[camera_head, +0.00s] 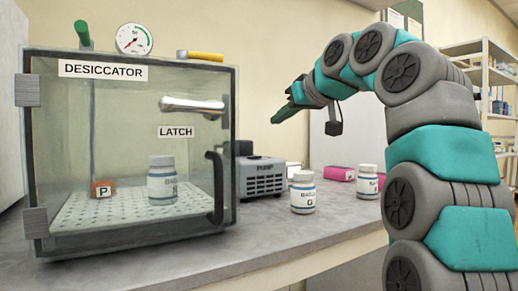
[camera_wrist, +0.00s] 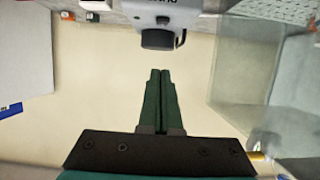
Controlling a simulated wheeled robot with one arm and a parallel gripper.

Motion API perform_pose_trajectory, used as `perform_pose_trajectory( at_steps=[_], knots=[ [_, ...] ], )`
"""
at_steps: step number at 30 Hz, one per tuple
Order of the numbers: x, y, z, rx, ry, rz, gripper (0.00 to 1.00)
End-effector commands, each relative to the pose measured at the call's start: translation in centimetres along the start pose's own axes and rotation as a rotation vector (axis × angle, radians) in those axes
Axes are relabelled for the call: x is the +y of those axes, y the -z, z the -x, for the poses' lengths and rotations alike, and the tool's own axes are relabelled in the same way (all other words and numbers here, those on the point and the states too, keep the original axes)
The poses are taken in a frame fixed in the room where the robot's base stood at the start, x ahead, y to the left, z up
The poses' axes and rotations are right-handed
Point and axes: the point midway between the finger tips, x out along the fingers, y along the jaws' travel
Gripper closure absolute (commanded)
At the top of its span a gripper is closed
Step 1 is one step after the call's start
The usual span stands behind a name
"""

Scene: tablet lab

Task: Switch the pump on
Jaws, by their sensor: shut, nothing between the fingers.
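The pump (camera_head: 262,182) is a grey box with vents and a "PUMP" label. It stands on the bench just right of the desiccator, which hides part of its left side. In the wrist view the pump (camera_wrist: 180,18) is at the top, upside down, with a dark rounded part (camera_wrist: 158,39) sticking out towards my fingers. I cannot tell a switch or its position. My gripper (camera_head: 277,120) is shut and empty, above the pump in the head view. In the wrist view my gripper (camera_wrist: 160,72) points towards the dark part, with a visible gap between.
Bottles (camera_head: 303,198) (camera_head: 367,184) and a pink box (camera_head: 339,173) stand to the pump's right. The bench front (camera_head: 250,245) is clear.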

Motion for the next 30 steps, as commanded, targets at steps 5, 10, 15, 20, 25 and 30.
perform_pose_trajectory(
  at_steps=[5, 10, 15, 20, 25, 30],
  knots=[
    [0.0, 0.0, -0.6, 0.0, 0.0, 0.0, 1.0],
    [0.0, 0.0, -2.9, -0.001, 0.0, 0.001, 1.0],
    [0.0, 0.0, -6.1, -0.004, 0.001, 0.001, 1.0],
    [0.0, 0.0, -8.3, -0.004, 0.0, -0.001, 1.0],
    [0.1, 0.0, -10.3, -0.002, 0.0, -0.001, 1.0],
    [0.0, -0.9, -10.2, 0.0, 0.0, 0.0, 1.0]
  ],
)
